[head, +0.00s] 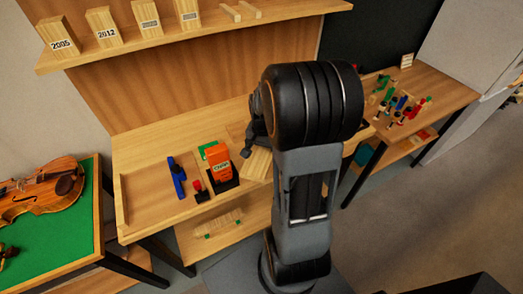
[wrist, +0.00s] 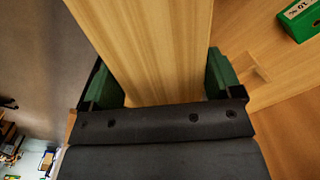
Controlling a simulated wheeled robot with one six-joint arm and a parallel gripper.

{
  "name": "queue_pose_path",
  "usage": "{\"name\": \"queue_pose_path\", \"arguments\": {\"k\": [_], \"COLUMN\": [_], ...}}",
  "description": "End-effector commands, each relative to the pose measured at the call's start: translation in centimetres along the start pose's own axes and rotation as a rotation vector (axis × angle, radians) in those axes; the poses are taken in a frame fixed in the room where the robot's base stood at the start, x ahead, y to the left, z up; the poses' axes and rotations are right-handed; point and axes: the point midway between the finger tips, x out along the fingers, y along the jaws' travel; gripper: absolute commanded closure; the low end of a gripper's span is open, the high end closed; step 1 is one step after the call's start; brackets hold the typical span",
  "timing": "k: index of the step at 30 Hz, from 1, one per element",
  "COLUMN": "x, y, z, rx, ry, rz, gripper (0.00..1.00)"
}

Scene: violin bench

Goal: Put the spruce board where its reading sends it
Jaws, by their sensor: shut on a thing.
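The spruce board is a pale, straight-grained plank (wrist: 150,45) filling the middle of the wrist view. My gripper (wrist: 161,80) is shut on it, with a green-padded finger against each side. In the head view, a pale piece of the board (head: 257,164) shows beside my arm, over the bench. My arm hides most of the gripper and board there. An orange meter (head: 219,160) stands in a black holder on the bench, left of the board. Its small lettering is not clearly readable.
A green block (wrist: 302,18) with a white label lies right of the board. A blue tool (head: 177,178) and a red-topped item (head: 198,190) are left of the meter. The shelf (head: 190,34) holds wooden blocks, two marked 2005 and 2012. A violin (head: 45,190) lies far left.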

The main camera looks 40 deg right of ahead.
Motion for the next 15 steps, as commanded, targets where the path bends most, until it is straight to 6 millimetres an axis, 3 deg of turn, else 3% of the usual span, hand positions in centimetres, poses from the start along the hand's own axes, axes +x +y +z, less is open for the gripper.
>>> {"name": "queue_pose_path", "arguments": {"k": [6,15], "x": [3.3,5.7], "y": [-1.2,-1.9], "z": [-3.4,-5.2], "rx": [0.002,0.0], "ry": [-0.003,0.0], "rz": [0.001,0.0], "gripper": [0.49,0.49]}}
